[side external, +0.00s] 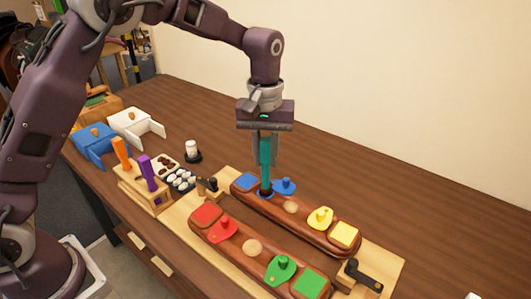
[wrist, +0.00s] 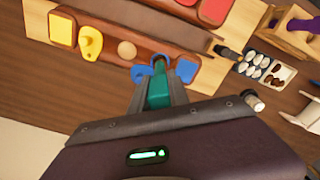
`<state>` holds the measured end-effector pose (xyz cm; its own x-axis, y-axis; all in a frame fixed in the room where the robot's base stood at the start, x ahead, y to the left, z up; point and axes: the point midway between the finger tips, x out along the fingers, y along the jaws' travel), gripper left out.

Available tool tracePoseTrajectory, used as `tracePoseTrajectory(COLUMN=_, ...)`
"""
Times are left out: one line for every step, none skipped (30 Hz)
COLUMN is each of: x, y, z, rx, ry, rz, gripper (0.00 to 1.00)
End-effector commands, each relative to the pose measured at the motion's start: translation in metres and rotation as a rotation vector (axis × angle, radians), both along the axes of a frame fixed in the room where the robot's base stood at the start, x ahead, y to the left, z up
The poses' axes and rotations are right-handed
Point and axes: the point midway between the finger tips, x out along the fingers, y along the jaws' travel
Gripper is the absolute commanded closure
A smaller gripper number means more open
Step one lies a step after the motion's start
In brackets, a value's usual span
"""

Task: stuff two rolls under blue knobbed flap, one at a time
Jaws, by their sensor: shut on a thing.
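My gripper (side external: 264,140) is shut on an upright teal tool (side external: 265,165), also seen between the fingers in the wrist view (wrist: 158,92). The tool's lower end is at the blue end of the back brown saddle piece, between a blue square pad (side external: 245,182) and the blue knobbed flap (side external: 286,186). The flap also shows in the wrist view (wrist: 140,73), close beside the tool. I cannot tell whether the tool tip touches or enters anything there. White rolls (side external: 181,182) and brown ones (side external: 170,164) lie in a compartmented tray left of the saddle.
The back piece also has a yellow flap (side external: 320,217); the front piece has red (side external: 222,231) and green (side external: 281,268) flaps. A wooden rack (side external: 143,187) holds orange and purple tools. Black clamps (side external: 362,277) grip the ends. A white-topped jar (side external: 192,150) stands behind the tray.

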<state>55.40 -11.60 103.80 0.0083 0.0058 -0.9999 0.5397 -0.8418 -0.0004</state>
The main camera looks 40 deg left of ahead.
Motion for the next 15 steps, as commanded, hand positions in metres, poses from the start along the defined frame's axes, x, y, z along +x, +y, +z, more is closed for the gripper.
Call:
tracePoseTrajectory(x=-0.0001, y=0.0000, z=-0.0011, rx=-0.001, ry=0.001, rz=0.000, gripper=1.00)
tracePoseTrajectory(x=-0.0001, y=0.0000, z=-0.0017, rx=-0.001, ry=0.001, rz=0.000, gripper=1.00)
tracePoseTrajectory(x=-0.0001, y=0.0000, z=-0.0025, rx=-0.001, ry=0.001, rz=0.000, gripper=1.00)
tracePoseTrajectory(x=-0.0001, y=0.0000, z=-0.0031, rx=-0.001, ry=0.001, rz=0.000, gripper=1.00)
tracePoseTrajectory(x=0.0000, y=0.0000, z=-0.0036, rx=0.000, ry=0.000, rz=0.000, gripper=1.00)
tracePoseTrajectory(x=0.0001, y=-0.0001, z=-0.0044, rx=0.000, ry=0.000, rz=0.000, gripper=1.00)
tracePoseTrajectory(x=0.0001, y=-0.0001, z=-0.0050, rx=-0.001, ry=-0.001, rz=0.000, gripper=1.00)
tracePoseTrajectory(x=0.0002, y=-0.0001, z=-0.0056, rx=-0.001, ry=-0.001, rz=0.000, gripper=1.00)
tracePoseTrajectory(x=0.0003, y=0.0000, z=-0.0063, rx=0.000, ry=-0.001, rz=0.000, gripper=1.00)
tracePoseTrajectory(x=0.0004, y=-0.0001, z=-0.0069, rx=0.000, ry=-0.001, rz=0.000, gripper=1.00)
tracePoseTrajectory(x=0.0004, y=-0.0001, z=-0.0075, rx=0.000, ry=-0.001, rz=0.000, gripper=1.00)
tracePoseTrajectory(x=0.0003, y=0.0000, z=-0.0083, rx=0.000, ry=-0.001, rz=0.000, gripper=1.00)
tracePoseTrajectory(x=0.0003, y=-0.0001, z=-0.0089, rx=0.000, ry=-0.001, rz=0.000, gripper=1.00)
tracePoseTrajectory(x=0.0003, y=-0.0001, z=-0.0095, rx=-0.001, ry=-0.001, rz=0.000, gripper=1.00)
tracePoseTrajectory(x=0.0001, y=0.0000, z=-0.0102, rx=-0.001, ry=-0.001, rz=0.000, gripper=1.00)
